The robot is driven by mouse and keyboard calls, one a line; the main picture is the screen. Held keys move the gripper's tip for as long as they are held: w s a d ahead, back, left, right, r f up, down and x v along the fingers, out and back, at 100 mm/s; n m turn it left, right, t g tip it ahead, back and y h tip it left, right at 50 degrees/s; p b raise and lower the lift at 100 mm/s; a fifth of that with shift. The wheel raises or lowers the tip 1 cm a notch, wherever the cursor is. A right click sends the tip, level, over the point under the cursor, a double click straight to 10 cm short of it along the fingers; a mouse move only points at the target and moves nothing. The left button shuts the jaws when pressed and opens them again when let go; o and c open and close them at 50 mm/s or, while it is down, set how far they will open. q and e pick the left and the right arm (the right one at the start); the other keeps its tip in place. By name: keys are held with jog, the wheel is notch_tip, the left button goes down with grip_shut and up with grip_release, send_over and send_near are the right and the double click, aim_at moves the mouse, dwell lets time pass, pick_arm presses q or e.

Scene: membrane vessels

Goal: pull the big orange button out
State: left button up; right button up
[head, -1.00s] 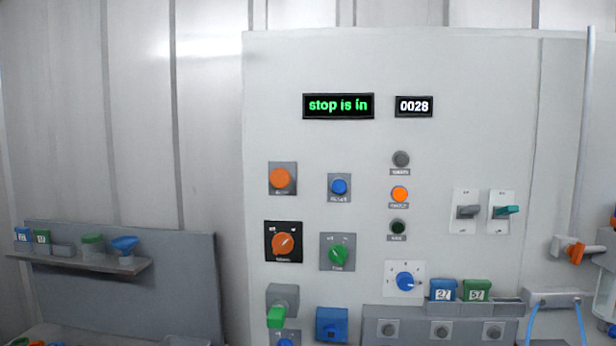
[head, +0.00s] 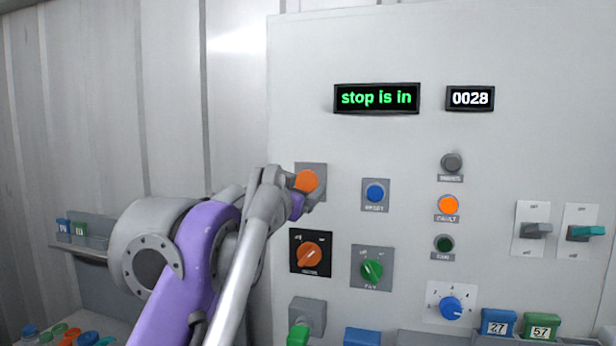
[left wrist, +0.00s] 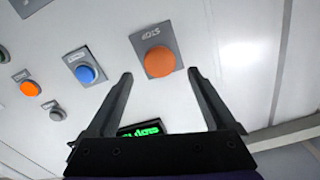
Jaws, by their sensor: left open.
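The big orange button (head: 307,181) sits on a grey square plate at the upper left of the panel. The left wrist view shows it (left wrist: 159,62) face-on, on a plate labelled STOP. My left gripper (left wrist: 160,75) is open, its two dark fingers on either side of the button in that view, with nothing between them. Whether the fingertips reach the button's depth I cannot tell. In the head view my left arm covers the area just left of and below the button, and the fingers are mostly hidden. My right gripper is not in view.
A display (head: 377,98) reads "stop is in", beside a counter (head: 470,98) reading 0028. A blue reset button (head: 375,193) is close on the right. An orange rotary knob (head: 309,255) is below. Lit orange fault lamp (head: 447,205) is further right.

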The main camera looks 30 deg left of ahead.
aim_at(306, 181)
pick_arm(q)
jog(key=shift+p+x, duration=0.45)
jog(key=shift+x, duration=2.25)
grip_shut()
